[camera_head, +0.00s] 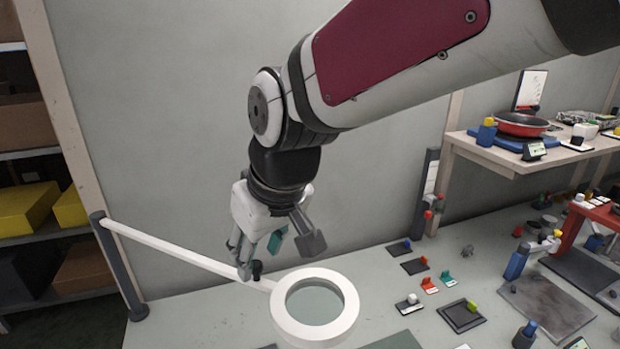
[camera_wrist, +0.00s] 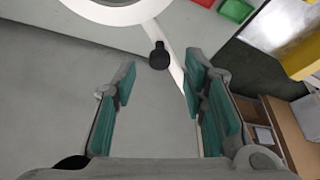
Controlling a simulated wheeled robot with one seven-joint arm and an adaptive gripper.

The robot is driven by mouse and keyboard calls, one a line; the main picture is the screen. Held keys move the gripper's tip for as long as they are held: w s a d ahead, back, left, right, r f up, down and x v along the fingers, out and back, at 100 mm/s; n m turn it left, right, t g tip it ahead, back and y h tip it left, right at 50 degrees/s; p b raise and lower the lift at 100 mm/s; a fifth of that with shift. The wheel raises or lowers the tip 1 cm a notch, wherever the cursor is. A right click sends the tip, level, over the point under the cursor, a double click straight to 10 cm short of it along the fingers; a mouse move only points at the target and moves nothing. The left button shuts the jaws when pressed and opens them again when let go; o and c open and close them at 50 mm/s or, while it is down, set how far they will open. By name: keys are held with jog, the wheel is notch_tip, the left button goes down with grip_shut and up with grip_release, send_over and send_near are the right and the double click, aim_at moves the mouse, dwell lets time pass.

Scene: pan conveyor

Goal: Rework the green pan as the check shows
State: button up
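I see no green pan in either view. A red pan (camera_head: 522,124) rests on a blue stand (camera_head: 497,152) on the raised shelf at the right. A small display (camera_head: 534,151) stands in front of it, too small to read. My gripper (camera_head: 256,252) is open and empty, pointing down beside the white ring magnifier (camera_head: 344,325). Its teal-padded fingers are spread apart in the wrist view (camera_wrist: 162,90). A black knob (camera_wrist: 159,55) on the magnifier's arm lies ahead of the gap between the fingertips; I cannot tell whether they touch. It also shows in the head view (camera_head: 257,269).
The magnifier's white arm (camera_head: 190,255) runs from a dark post (camera_head: 118,265) at the left. Small coloured fixtures (camera_head: 430,285) and a grey plate (camera_head: 545,305) cover the bench at the right. Green (camera_wrist: 236,9) and red bins show in the wrist view.

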jog(key=shift+x, duration=1.35)
jog(key=shift+c, duration=0.3)
grip_shut()
